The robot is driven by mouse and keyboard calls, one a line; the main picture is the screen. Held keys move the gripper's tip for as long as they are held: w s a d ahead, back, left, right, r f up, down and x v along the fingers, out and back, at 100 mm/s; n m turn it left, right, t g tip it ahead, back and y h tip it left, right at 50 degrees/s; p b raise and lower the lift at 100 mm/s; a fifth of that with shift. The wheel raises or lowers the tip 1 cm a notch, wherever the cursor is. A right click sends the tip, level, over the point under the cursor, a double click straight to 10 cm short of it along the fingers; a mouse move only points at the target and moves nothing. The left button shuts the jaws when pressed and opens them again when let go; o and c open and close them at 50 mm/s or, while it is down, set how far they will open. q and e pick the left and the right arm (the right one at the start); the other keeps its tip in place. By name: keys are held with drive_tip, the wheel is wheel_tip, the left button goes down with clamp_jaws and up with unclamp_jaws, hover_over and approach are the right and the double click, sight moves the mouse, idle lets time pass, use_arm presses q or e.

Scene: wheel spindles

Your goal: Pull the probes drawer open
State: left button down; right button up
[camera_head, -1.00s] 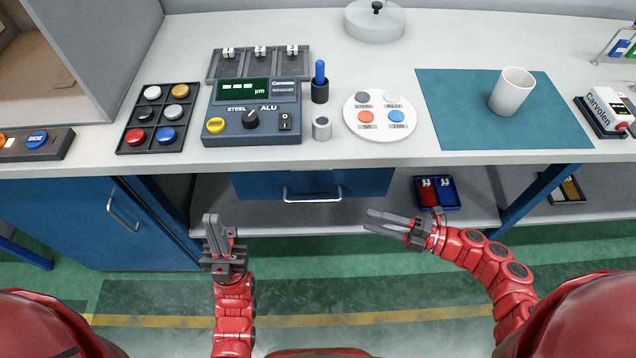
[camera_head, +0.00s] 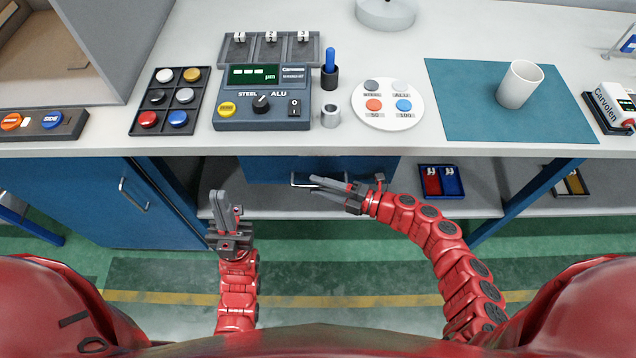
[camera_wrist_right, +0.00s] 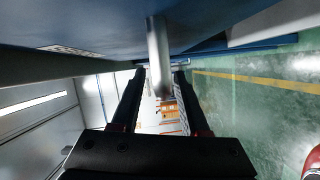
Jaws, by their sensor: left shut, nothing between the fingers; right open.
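The blue drawer (camera_head: 262,170) sits under the front edge of the workbench and looks shut. My left gripper (camera_head: 228,203) is shut and empty, in front of the bench, left of the drawer.
The workbench top (camera_head: 390,145) overhangs the drawer. A lower shelf holds a tray of red and blue items (camera_head: 440,181). A blue cabinet (camera_head: 85,205) stands at the left. A gauge (camera_head: 262,97), a button tray (camera_head: 168,100) and a white cup (camera_head: 520,84) are on top.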

drive_tip(key=shift+w+a, duration=0.15)
drive_tip(key=shift+a, duration=0.25)
clamp_jaws()
idle(1.2)
